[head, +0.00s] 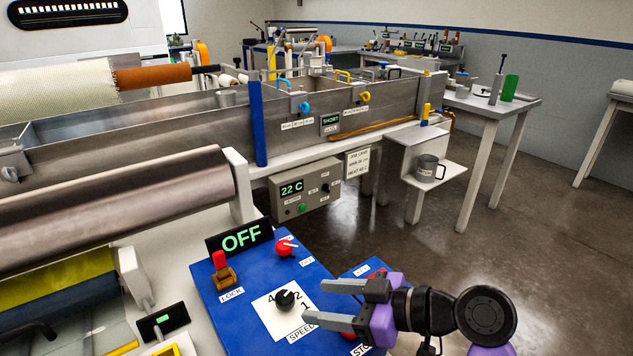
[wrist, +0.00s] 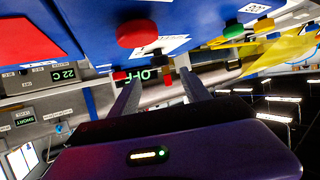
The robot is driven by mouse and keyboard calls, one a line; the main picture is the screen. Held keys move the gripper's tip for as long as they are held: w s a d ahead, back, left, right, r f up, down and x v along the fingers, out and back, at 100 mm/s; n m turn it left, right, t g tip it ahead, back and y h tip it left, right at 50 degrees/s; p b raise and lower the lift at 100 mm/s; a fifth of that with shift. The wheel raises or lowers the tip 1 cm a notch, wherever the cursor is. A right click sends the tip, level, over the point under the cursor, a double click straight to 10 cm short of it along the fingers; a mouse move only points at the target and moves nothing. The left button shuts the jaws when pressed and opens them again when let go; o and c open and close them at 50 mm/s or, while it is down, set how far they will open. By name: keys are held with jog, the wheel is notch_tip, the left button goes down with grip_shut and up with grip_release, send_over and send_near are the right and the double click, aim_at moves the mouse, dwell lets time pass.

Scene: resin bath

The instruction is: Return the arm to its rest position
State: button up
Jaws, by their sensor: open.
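My gripper (head: 315,302) is open and empty, low at the right front of the head view. Its two grey fingers point left over the blue control panel (head: 215,302), just right of the black speed knob (head: 285,298). I cannot tell whether the fingers touch the panel. My arm comes in from the lower right and hides part of the panel's right side and a red button there. In the wrist view the scene is upside down; the open fingers (wrist: 158,78) show nothing between them close up, with the OFF display (wrist: 150,75) beyond.
The panel also carries a red lock switch (head: 222,265), a red knob (head: 285,246) and an OFF display (head: 240,237). A steel roller (head: 120,205) lies to the left. A grey mug (head: 428,169) stands on a small shelf (head: 447,172). Open floor (head: 520,235) lies right.

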jog(key=w+d+r+m+t+h, duration=0.1)
jog(key=w+d+r+m+t, duration=0.2)
jog(key=w+m+t, duration=0.15)
jog(key=s+d+m+t+h, duration=0.1)
jog(key=d+m+h, duration=0.1)
jog(key=d, duration=0.1)
jog(key=s+d+f+m+t+h+p, duration=0.1)
jog(key=d+m+t+h, duration=0.1)
jog(key=d, duration=0.1)
jog(key=d+m+t+h+p, duration=0.1)
jog(key=d+m+t+h, duration=0.1)
jog(key=shift+s+d+f+t, duration=0.25)
jog(key=shift+s+d+f, duration=0.05)
jog(key=shift+s+d, duration=0.1)
jog(key=s+d+r+h+p, duration=0.1)
jog(key=s+d+p, duration=0.1)
jog(key=s, duration=1)
jog(key=s+d+m+h+p, duration=0.1)
jog(key=s+h+p, duration=0.1)
jog(key=s, duration=1.1)
jog(key=s+d+r+m+g+h+p, duration=0.1)
jog(key=s+p, duration=0.3)
jog(key=s, duration=0.9)
jog(key=shift+s+d+r+h, duration=0.15)
jog(key=shift+d+r+h, duration=0.15)
jog(key=shift+d+h, duration=0.4)
jog(key=shift+d, duration=0.1)
